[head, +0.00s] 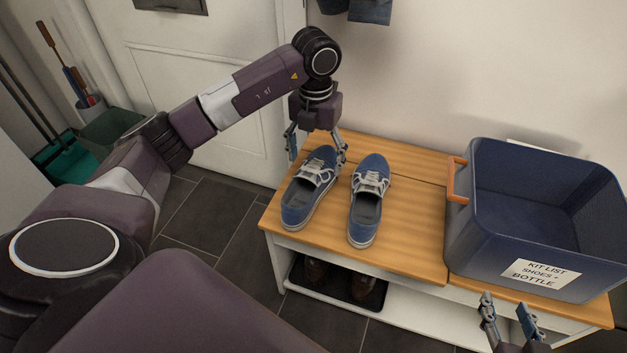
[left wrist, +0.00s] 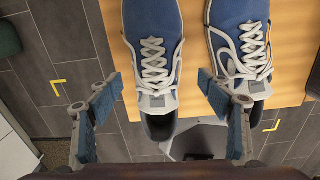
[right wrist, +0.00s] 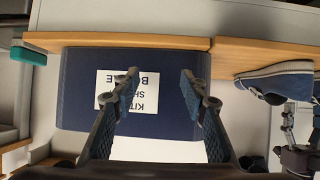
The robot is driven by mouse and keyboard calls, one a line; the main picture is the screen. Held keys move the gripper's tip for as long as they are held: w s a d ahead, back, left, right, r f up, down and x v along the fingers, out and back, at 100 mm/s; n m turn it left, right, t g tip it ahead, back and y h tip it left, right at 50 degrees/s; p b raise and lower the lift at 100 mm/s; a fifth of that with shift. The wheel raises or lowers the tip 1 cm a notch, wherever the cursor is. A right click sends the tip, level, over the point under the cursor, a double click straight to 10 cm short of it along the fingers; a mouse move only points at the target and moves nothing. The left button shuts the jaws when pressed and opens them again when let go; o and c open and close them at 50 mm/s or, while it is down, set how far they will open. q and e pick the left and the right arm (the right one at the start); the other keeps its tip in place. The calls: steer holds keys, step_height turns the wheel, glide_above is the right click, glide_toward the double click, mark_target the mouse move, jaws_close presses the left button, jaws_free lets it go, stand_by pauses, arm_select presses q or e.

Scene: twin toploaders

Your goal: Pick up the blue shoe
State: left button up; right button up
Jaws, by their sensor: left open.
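Two blue shoes with white laces stand side by side on the wooden bench top (head: 410,245): a left shoe (head: 311,187) and a right shoe (head: 368,197). In the left wrist view, the left shoe (left wrist: 152,60) lies between the fingers and the right shoe (left wrist: 238,25) lies partly behind the right finger. My left gripper (head: 317,150) is open and empty above the far end of the left shoe. I cannot tell whether its fingers touch either shoe. My right gripper (head: 508,309) is open and empty in front of the bin; it also shows in the right wrist view (right wrist: 159,80).
Brown shoes (head: 316,271) sit on a dark tray below. A wall is close behind the bench.

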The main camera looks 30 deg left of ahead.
mark_target(313, 174)
arm_select(q)
steer(key=shift+f, duration=0.3)
steer(key=f, duration=0.1)
steer(key=f+b, duration=0.1)
steer(key=f, duration=0.2)
steer(key=shift+s+a+f+b, duration=0.2)
steer(key=shift+s+b, duration=0.1)
steer(key=shift+b, duration=0.1)
arm_select(e)
steer(key=w+r+t, duration=0.1)
steer(key=r, duration=0.1)
steer(key=w+a+r+t+y, duration=0.1)
steer(key=r+t, duration=0.1)
steer(key=r, duration=0.1)
steer(key=w+a+r+t, duration=0.1)
steer(key=r, duration=0.2)
steer(key=shift+w+r+t+y, duration=0.25)
steer(key=shift+w+t+y, duration=0.05)
steer(key=shift+w, duration=0.1)
arm_select(q)
steer(key=shift+f, duration=0.1)
arm_select(e)
steer(key=shift+a+r, duration=0.1)
steer(key=shift+r, duration=0.25)
arm_select(q)
steer(key=c, duration=1.5)
